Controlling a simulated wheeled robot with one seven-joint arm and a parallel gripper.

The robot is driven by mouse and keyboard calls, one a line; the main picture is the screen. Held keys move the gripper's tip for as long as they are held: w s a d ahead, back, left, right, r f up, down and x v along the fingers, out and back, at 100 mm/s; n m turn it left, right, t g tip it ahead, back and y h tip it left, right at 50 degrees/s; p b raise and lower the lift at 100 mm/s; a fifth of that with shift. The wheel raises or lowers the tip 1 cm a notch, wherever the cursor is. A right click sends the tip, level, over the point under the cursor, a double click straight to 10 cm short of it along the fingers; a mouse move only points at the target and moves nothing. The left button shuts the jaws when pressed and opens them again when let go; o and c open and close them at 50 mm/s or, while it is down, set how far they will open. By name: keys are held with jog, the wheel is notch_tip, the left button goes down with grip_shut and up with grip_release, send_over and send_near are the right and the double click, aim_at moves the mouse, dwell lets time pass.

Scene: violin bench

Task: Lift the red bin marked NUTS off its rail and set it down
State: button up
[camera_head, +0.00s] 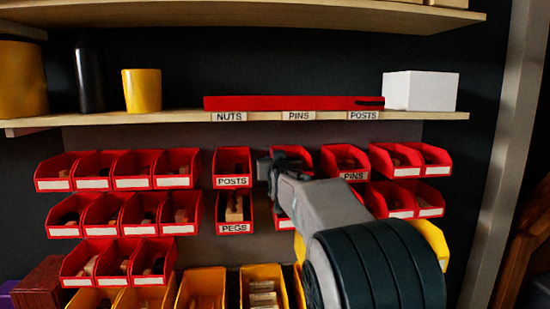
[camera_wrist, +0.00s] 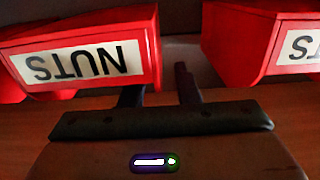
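The red NUTS bin (camera_wrist: 85,58) fills the left of the wrist view, its white label upside down there. In the head view it is the middle bin of the upper centre row, mostly covered by my arm; some red (camera_head: 296,153) shows behind my gripper (camera_head: 266,169). In the wrist view my gripper (camera_wrist: 159,90) has its two dark fingers apart. One finger's tip is hidden behind the bin's front; the other is in the gap beside the bin. The bin's side corner appears between them. Contact cannot be told.
The POSTS bin (camera_head: 232,166) is close on the left, the PINS bin (camera_head: 344,162) on the right, the PEGS bin (camera_head: 235,214) below left. Above, a wooden shelf (camera_head: 160,117) carries a long red strip (camera_head: 290,103) above NUTS, PINS and POSTS labels, a yellow cup (camera_head: 142,90) and a white box (camera_head: 420,91).

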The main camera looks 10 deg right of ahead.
jog(key=shift+w, duration=0.5)
grip_shut()
